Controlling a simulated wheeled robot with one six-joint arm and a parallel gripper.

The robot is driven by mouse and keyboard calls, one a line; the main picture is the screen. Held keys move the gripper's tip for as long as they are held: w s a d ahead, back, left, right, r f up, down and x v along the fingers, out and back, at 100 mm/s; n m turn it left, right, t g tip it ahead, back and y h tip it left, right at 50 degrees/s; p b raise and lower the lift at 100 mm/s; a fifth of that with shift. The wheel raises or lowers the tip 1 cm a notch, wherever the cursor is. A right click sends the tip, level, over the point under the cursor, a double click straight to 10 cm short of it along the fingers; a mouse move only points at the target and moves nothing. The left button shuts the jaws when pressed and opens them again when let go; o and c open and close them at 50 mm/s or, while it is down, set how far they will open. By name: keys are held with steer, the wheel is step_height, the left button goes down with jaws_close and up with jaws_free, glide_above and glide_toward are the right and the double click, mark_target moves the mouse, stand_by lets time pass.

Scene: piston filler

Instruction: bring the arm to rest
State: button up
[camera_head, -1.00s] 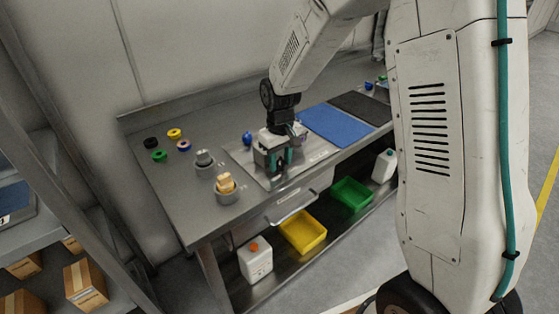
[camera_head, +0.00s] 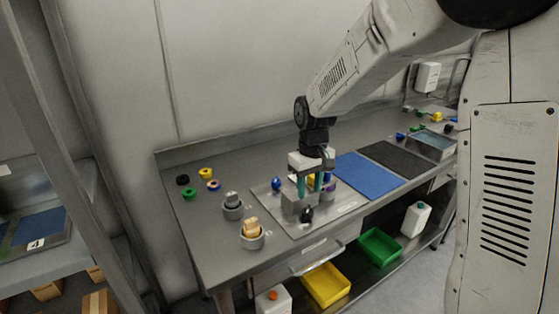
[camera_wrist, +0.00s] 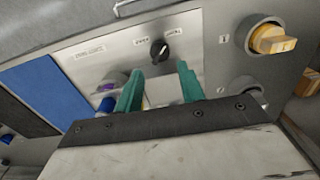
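My gripper (camera_head: 310,191) is above the metal plate (camera_head: 268,198) on the workbench, pointing down. Its two teal fingers stand apart, and nothing is visibly clamped between them; in the wrist view the open gripper (camera_wrist: 158,90) shows the plate between its fingers. A grey block (camera_head: 297,204) is just below and beside the fingers. A black knob (camera_head: 306,214) is on the plate in front of it; the knob also shows in the wrist view (camera_wrist: 158,49). A small yellow part shows behind the fingers, mostly hidden. A blue knob (camera_head: 276,184) is to the left.
A holder with a tan piece (camera_head: 251,231) and a grey one (camera_head: 232,204) stand left of the plate. Several coloured rings (camera_head: 206,173) lie at the back left. A blue mat (camera_head: 368,176) and a dark mat (camera_head: 401,157) lie right. Yellow (camera_head: 326,286) and green (camera_head: 379,247) bins are below.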

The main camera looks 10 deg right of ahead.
steer(key=s+d+r+m, duration=0.1)
steer(key=s+r, duration=0.3)
steer(key=s, duration=0.6)
steer(key=s+d+r+m, duration=0.1)
steer(key=s+r, duration=0.3)
steer(key=s, duration=0.6)
steer(key=s+d+r+m+t, duration=0.1)
steer(key=s+r, duration=0.3)
steer(key=s, duration=0.7)
steer(key=shift+d+r, duration=0.2)
steer(key=shift+r, duration=0.15)
